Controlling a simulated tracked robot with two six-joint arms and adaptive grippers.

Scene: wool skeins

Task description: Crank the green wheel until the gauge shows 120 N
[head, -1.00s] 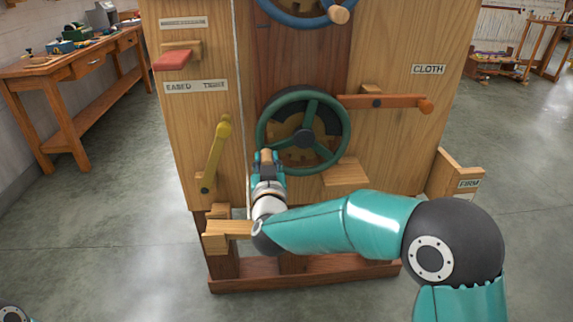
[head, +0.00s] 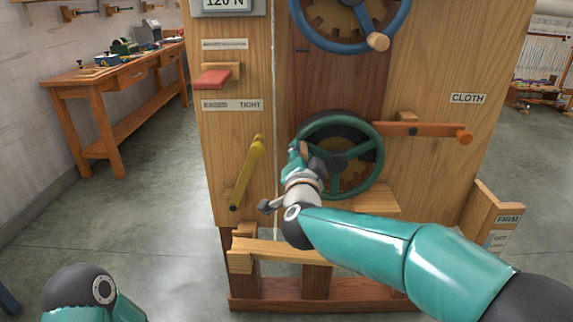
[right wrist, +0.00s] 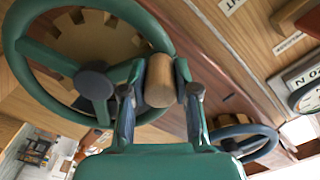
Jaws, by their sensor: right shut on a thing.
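The green wheel (head: 372,185) is mounted on the front of the wooden frame, below a blue wheel. My right gripper (head: 297,152) is at the wheel's left rim, slightly above hub height. In the right wrist view its two fingers (right wrist: 158,95) are shut on the wooden crank knob (right wrist: 159,68) of the green wheel, which also fills the left of that view (right wrist: 18,52). The gauge (head: 228,5) at the top edge of the head view reads 120 N, with its upper part cut off. My left gripper is out of view; only part of my left arm shows.
A yellow lever (head: 247,172), a red lever (head: 214,78) and an orange lever (head: 430,131) surround the green wheel. A workbench (head: 75,85) stands at the left.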

